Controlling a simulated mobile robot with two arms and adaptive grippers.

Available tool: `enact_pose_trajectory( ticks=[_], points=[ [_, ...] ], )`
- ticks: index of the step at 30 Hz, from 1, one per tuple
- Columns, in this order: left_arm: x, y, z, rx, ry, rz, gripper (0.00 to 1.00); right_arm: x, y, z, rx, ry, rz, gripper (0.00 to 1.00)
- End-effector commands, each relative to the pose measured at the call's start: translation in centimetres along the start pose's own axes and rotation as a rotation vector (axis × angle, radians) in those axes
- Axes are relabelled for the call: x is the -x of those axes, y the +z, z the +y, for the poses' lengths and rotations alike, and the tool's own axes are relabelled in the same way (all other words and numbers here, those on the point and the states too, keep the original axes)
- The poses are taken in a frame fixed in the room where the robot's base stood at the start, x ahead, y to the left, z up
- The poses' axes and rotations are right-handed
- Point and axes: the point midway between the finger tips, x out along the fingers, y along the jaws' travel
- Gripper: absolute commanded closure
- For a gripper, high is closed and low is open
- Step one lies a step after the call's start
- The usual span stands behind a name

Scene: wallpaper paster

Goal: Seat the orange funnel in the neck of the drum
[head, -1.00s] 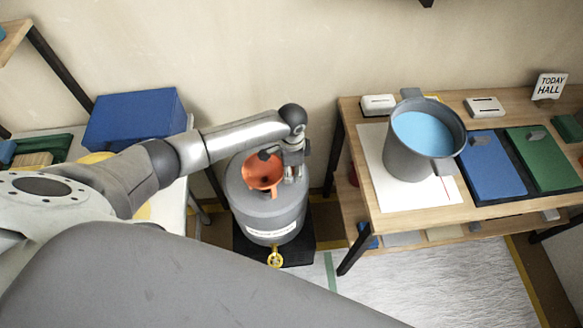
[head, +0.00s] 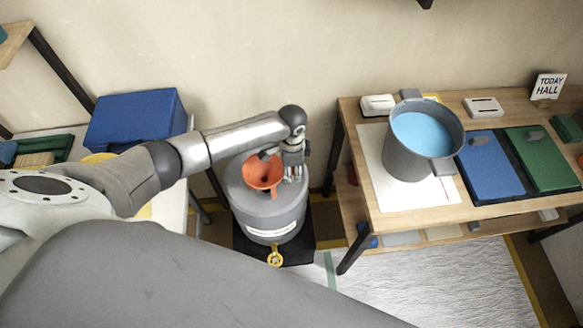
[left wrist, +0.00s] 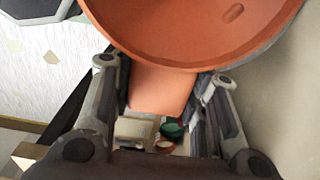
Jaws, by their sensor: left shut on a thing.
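The orange funnel (head: 257,172) is over the top of the grey drum (head: 262,213) in the head view, its wide mouth facing up. My left gripper (head: 291,175) is at the funnel's right side, shut on it. In the left wrist view the funnel's bowl (left wrist: 190,25) fills the top, and an orange part below the bowl lies between the fingers of the left gripper (left wrist: 163,85). The funnel and gripper hide the drum's neck, so I cannot tell whether the spout is in it. My right gripper is not in view.
The drum stands on a black base (head: 303,243) with a yellow tap (head: 274,257) in front. A wooden table (head: 358,208) to the right carries a grey bucket (head: 408,160) of blue liquid. A blue box (head: 135,120) sits at left. The wall is close behind.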

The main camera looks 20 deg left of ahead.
Motion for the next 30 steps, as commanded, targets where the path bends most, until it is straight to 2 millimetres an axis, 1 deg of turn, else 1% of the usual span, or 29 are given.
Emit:
enact_pose_trajectory(
  ticks=[4,14,30],
  points=[
    [0.1,-0.1,0.0,0.0,0.0,0.001,0.91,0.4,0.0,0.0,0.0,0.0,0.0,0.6],
    [0.0,0.0,0.0,0.0,0.0,0.001,0.91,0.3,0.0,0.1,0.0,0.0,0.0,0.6],
    [-1.3,0.0,0.0,0.0,0.0,0.0,0.91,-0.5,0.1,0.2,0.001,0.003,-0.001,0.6]
  ],
)
